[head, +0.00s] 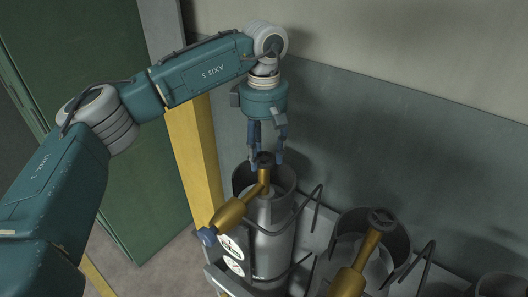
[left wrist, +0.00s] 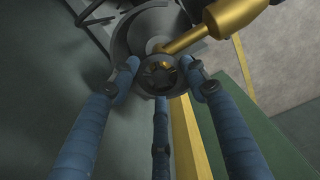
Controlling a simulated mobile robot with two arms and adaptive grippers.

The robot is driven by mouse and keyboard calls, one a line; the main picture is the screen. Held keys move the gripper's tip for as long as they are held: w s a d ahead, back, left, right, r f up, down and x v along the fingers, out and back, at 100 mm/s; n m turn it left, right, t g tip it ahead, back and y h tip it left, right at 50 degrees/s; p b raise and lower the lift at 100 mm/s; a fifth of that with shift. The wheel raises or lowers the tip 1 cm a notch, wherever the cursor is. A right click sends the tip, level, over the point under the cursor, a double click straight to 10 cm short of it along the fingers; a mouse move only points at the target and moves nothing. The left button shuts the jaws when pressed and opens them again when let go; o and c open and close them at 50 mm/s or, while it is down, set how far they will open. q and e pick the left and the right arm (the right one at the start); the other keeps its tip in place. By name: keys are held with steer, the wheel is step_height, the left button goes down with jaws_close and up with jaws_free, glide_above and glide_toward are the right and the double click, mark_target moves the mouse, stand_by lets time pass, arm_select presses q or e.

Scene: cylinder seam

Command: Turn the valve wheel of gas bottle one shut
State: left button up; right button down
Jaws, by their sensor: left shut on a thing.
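A grey gas bottle (head: 272,245) stands upright in a rack against the wall, with a brass valve (head: 264,177) and a small dark valve wheel (head: 264,158) on top. A brass regulator body (head: 230,214) with a blue end sticks out to the lower left. My left gripper (head: 266,160) points straight down from above, with its blue fingers around the wheel. In the left wrist view the wheel (left wrist: 158,75) sits between the fingertips, and the gripper is shut on it. No label shows which bottle is number one. My right gripper is not in view.
A second bottle with a dark wheel (head: 381,217) and brass regulator (head: 352,277) stands to the right. A curved collar surrounds each valve. The wall (head: 400,125) is close behind. A yellow post (head: 195,150) and green door (head: 95,90) are at left.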

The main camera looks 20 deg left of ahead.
mark_target(264, 158)
arm_select(q)
steer(key=shift+w+r, duration=0.15)
steer(key=shift+r, duration=0.15)
steer(key=o, duration=1)
steer(key=shift+o, duration=0.8)
steer(key=shift+f, duration=0.15)
step_height(264, 158, up, 12)
